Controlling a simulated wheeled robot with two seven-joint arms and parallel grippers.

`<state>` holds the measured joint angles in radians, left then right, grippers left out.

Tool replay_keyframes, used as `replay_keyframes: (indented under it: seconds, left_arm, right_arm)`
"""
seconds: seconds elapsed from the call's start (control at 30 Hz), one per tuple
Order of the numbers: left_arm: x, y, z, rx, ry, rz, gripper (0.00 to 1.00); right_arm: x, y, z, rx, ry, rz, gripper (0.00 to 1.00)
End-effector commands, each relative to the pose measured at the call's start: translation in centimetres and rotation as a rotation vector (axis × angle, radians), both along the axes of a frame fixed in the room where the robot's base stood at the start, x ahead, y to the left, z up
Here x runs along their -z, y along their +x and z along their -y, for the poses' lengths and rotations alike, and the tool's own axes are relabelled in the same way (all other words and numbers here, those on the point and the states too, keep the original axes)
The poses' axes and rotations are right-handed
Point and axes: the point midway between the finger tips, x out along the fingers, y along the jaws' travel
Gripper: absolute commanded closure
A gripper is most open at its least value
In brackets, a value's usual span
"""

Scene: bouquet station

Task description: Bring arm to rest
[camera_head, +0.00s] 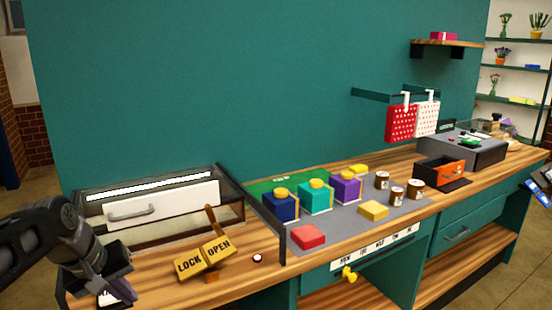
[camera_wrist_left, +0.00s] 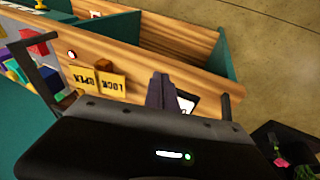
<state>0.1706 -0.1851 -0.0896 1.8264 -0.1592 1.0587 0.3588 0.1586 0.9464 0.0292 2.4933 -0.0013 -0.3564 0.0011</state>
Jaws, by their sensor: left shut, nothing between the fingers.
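My left arm comes in from the left in the head view. Its gripper (camera_head: 122,290) is low over the front left end of the wooden counter (camera_head: 240,275), left of the yellow LOCK/OPEN plates (camera_head: 203,260). In the left wrist view the dark purple fingers (camera_wrist_left: 160,92) are together with nothing between them. The plates show upside down beside them in that view (camera_wrist_left: 97,84). A dark and blue piece (camera_head: 541,190) is cut off at the right edge of the head view; it may be my right gripper, but its jaws cannot be made out.
A glass-sided case (camera_head: 160,211) with a white handled front stands behind the left gripper. Coloured boxes (camera_head: 315,197), brown jars (camera_head: 397,194) and an orange-fronted bin (camera_head: 446,170) stand farther right.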

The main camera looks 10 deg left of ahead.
Motion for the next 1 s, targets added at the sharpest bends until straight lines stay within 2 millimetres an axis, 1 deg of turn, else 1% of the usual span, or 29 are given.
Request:
replay_keyframes:
  seconds: [0.03,0.07,0.17,0.27,0.37,0.4,0.47,0.5,0.53,0.57,0.6,0.67,0.7,0.77,0.8,0.87,0.9,1.0]
  left_arm:
    - [1.3,0.6,0.6,0.017,-0.001,-0.008,1.0]
    - [2.1,0.9,0.9,0.026,-0.002,-0.012,1.0]
    - [5.1,2.2,2.4,0.064,-0.006,-0.023,1.0]
    - [8.9,3.3,4.3,0.109,-0.012,-0.037,1.0]
    - [13.7,4.1,6.9,0.164,-0.022,-0.055,1.0]
    - [16.1,4.2,8.2,0.19,-0.028,-0.065,1.0]
    - [20.2,3.9,10.5,0.234,-0.041,-0.082,1.0]
    - [23.0,3.4,12.3,0.263,-0.05,-0.094,1.0]
    - [25.1,2.8,13.6,0.286,-0.057,-0.101,1.0]
    - [27.1,2.2,14.9,0.307,-0.064,-0.109,1.0]
    - [29.8,1.0,16.6,0.334,-0.075,-0.119,1.0]
    - [33.5,-1.2,19.1,0.373,-0.091,-0.136,1.0]
    - [35.7,-3.0,20.8,0.398,-0.101,-0.147,1.0]
    - [38.7,-6.0,23.1,0.432,-0.116,-0.165,1.0]
    - [40.3,-7.9,24.4,0.453,-0.125,-0.174,1.0]
    - [42.2,-10.9,26.1,0.479,-0.136,-0.187,1.0]
    - [43.1,-12.6,27.0,0.494,-0.142,-0.195,1.0]
    - [44.5,-16.0,28.5,0.521,-0.151,-0.207,1.0]
  right_arm:
    - [0.0,-0.1,0.0,-0.001,0.0,-0.002,0.64]
    - [0.0,-0.1,0.0,-0.001,0.0,-0.002,0.64]
    - [0.0,-0.1,0.0,-0.001,0.0,-0.003,0.64]
    - [0.0,-0.1,0.0,-0.001,0.0,-0.002,0.64]
    - [0.0,-0.1,0.0,-0.001,0.0,-0.002,0.64]
    - [0.0,-0.1,0.0,-0.001,0.0,-0.002,0.64]
    - [0.0,-0.1,0.0,-0.001,0.0,-0.002,0.64]
    - [0.0,-0.1,0.0,-0.001,0.0,-0.002,0.64]
    - [0.0,-0.1,0.0,-0.001,0.0,-0.002,0.64]
    - [0.0,-0.1,0.0,-0.001,0.0,-0.002,0.64]
    - [0.0,-0.1,0.0,-0.001,0.0,-0.002,0.64]
    - [0.0,-0.1,0.0,-0.001,0.0,-0.002,0.64]
    - [0.0,-0.1,0.0,-0.001,0.0,-0.002,0.64]
    - [0.0,-0.1,0.0,-0.001,0.0,-0.002,0.64]
    - [0.0,-0.1,0.0,-0.001,0.0,-0.002,0.64]
    - [0.0,-0.1,0.0,-0.001,0.0,-0.002,0.64]
    - [-0.1,-0.1,0.0,-0.001,0.0,-0.002,0.64]
    - [-0.1,-0.1,0.0,-0.001,0.0,-0.002,0.64]
